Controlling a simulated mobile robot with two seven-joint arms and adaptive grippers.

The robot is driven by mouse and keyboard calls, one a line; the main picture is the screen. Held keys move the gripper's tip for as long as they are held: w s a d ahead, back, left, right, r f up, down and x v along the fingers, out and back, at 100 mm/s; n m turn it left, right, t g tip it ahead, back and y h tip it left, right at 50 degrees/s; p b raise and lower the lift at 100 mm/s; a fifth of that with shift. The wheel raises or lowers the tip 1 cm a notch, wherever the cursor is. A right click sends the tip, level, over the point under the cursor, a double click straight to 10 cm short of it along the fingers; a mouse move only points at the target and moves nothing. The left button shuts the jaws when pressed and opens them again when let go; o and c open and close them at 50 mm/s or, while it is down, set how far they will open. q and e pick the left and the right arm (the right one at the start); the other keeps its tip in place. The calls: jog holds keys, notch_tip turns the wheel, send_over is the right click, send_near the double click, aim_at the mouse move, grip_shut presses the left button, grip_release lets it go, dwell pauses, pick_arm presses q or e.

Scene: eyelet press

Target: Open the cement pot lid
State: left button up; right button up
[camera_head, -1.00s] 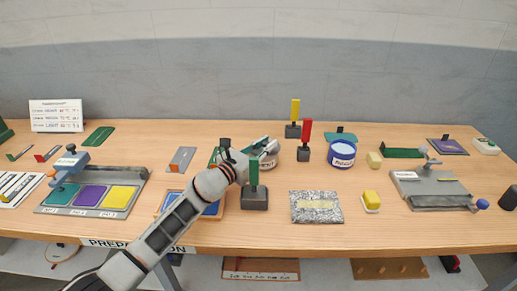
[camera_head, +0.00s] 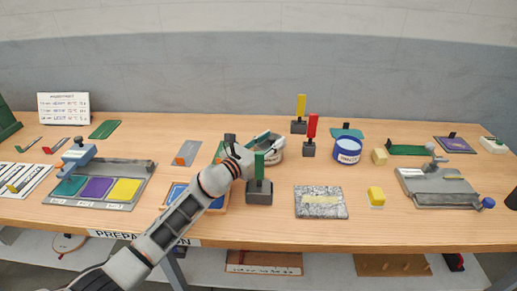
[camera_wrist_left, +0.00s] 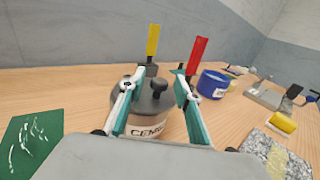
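The cement pot (camera_wrist_left: 146,124) stands upright on the bench, a pale pot with a label partly reading "CEM". Its dark grey lid (camera_wrist_left: 155,102) with a round knob (camera_wrist_left: 159,86) is on top. My left gripper (camera_wrist_left: 152,92) is open, its two teal-sided fingers on either side of the knob with gaps to it. In the head view, my left gripper (camera_head: 262,139) covers much of the cement pot (camera_head: 279,149). My right gripper is in neither view.
A green-handled stamp (camera_head: 259,186) stands in front of the pot. Red (camera_head: 311,130) and yellow (camera_head: 300,110) handled stamps and a blue pot (camera_head: 347,151) stand behind and right. A speckled slab (camera_head: 320,202) lies front right; bare wood shows between them.

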pick_arm(q)
jog(key=v, duration=1.1)
jog(key=shift+s+a, duration=0.1)
jog(key=shift+a, duration=0.05)
